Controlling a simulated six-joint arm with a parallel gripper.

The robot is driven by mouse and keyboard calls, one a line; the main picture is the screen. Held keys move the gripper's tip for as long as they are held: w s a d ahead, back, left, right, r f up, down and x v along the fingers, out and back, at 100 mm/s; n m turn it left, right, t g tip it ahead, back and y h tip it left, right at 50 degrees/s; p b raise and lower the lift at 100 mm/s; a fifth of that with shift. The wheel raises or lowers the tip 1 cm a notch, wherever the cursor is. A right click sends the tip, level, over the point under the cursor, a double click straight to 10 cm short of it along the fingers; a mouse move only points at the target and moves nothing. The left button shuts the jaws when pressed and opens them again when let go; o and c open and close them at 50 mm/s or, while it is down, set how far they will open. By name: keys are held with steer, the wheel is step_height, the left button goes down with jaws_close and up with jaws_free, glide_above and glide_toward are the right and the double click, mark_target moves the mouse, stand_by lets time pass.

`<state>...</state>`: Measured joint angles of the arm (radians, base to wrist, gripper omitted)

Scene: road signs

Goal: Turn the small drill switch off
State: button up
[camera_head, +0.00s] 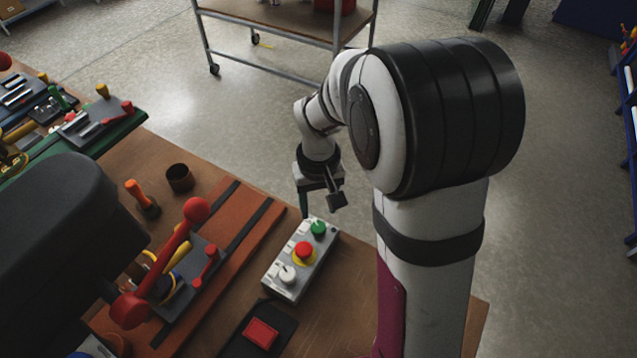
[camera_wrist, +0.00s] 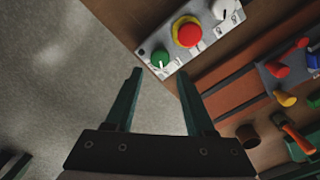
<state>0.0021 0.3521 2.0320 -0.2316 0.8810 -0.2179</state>
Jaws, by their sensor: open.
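A grey control box (camera_head: 313,254) sits on the wooden bench (camera_head: 350,290). It carries a green knob (camera_head: 318,227) at its far end, a red button on a yellow ring (camera_head: 303,250) in the middle and a white knob (camera_head: 287,274) at the near end. Which one is the small drill switch I cannot tell, as labels are unreadable. My gripper (camera_head: 321,203) is open and empty, above and just beyond the green end. In the wrist view, the green knob (camera_wrist: 160,57) shows just ahead of the open fingers (camera_wrist: 160,76), with a light line across it; the white knob (camera_wrist: 222,8) is partly cut off.
Left of the box lies a reddish board (camera_head: 222,262) with dark rails and a red-handled tool (camera_head: 165,262). A dark cup (camera_head: 180,178) and an orange-handled tool (camera_head: 143,197) stand behind. A black pad with a red square (camera_head: 262,333) is nearer. Floor lies beyond the bench edge.

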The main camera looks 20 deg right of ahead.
step_height(320, 180, up, 9)
stand_by(0.4)
steer(key=s+a+m+y, duration=0.1)
steer(key=s+m, duration=0.1)
steer(key=s, duration=0.9)
steer(key=s+a+m, duration=0.2)
steer(key=s+m, duration=0.1)
steer(key=s, duration=0.7)
steer(key=shift+s+a+r+y, duration=0.25)
steer(key=shift+s+r+y, duration=0.05)
steer(key=shift+s+y, duration=0.1)
